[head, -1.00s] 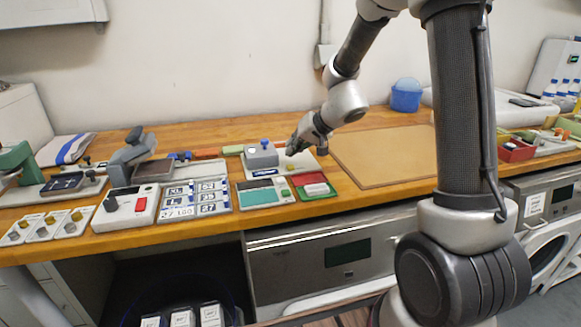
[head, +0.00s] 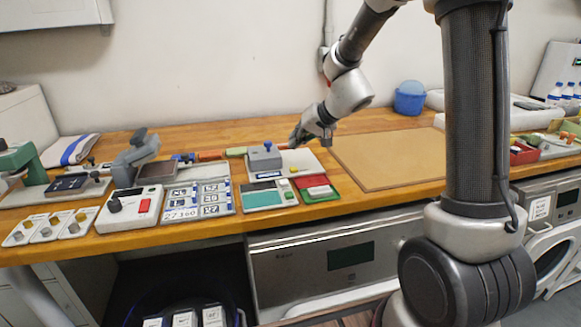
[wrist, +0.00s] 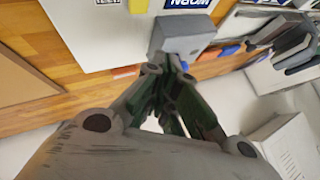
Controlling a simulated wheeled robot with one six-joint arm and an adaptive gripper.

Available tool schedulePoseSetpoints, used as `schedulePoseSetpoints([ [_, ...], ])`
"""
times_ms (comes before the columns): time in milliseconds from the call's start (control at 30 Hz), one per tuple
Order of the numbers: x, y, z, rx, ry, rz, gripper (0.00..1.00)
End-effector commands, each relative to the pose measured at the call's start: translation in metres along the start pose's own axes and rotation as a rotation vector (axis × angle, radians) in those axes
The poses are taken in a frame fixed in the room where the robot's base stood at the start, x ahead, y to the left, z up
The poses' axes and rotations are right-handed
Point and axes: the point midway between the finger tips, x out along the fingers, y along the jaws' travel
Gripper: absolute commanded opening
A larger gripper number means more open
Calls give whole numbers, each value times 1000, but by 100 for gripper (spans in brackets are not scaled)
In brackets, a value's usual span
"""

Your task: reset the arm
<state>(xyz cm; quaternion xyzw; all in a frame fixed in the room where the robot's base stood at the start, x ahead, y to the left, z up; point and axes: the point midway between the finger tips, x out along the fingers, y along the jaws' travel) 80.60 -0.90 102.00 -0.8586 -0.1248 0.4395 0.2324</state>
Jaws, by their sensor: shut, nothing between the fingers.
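My gripper (head: 297,138) is in the head view, above the back edge of a white board on the wooden counter (head: 390,122). Its fingers are shut and empty. In the wrist view the closed fingers (wrist: 168,75) point toward a grey block (wrist: 185,35) on the white board. The same grey block (head: 264,157) with a blue knob shows in the head view, just left of the gripper. In the wrist view the fingertips overlap the block's edge, and I cannot tell whether they touch it.
A teal-screened device (head: 268,195) and a red-green tray (head: 316,188) stand at the counter's front. A tan mat (head: 390,158) lies right, clear. A blue bucket (head: 409,98) stands behind it. Stamping devices (head: 135,160) and number plates (head: 196,201) fill the left.

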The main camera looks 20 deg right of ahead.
Motion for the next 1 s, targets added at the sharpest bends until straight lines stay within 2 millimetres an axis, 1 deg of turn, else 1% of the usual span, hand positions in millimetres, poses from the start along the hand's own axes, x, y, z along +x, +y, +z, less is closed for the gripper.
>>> schedulePoseSetpoints([
  [100, 0, -2, 2, 59, -10, -10, 0],
  [167, -1, -2, 10, 96, -45, -17, 0],
  [267, -9, 10, 49, 140, -177, -1, 0],
  [300, -21, 13, 64, 144, -230, 12, 0],
  [367, -43, 17, 84, 139, -299, 37, 0],
  [400, -60, 20, 97, 131, -339, 58, 0],
  [467, -87, 24, 113, 113, -389, 95, 0],
  [500, -105, 28, 122, 100, -416, 123, 0],
  [567, -133, 34, 136, 74, -449, 169, 0],
  [600, -153, 39, 144, 54, -465, 204, 0],
  [667, -183, 46, 156, 20, -481, 260, 0],
  [700, -204, 52, 163, -5, -484, 301, 0],
  [767, -234, 61, 174, -47, -478, 362, 0],
  [800, -252, 66, 180, -76, -467, 400, 0],
  [900, -289, 76, 189, -156, -419, 467, 0],
  [1000, -311, 78, 193, -214, -353, 493, 0],
])
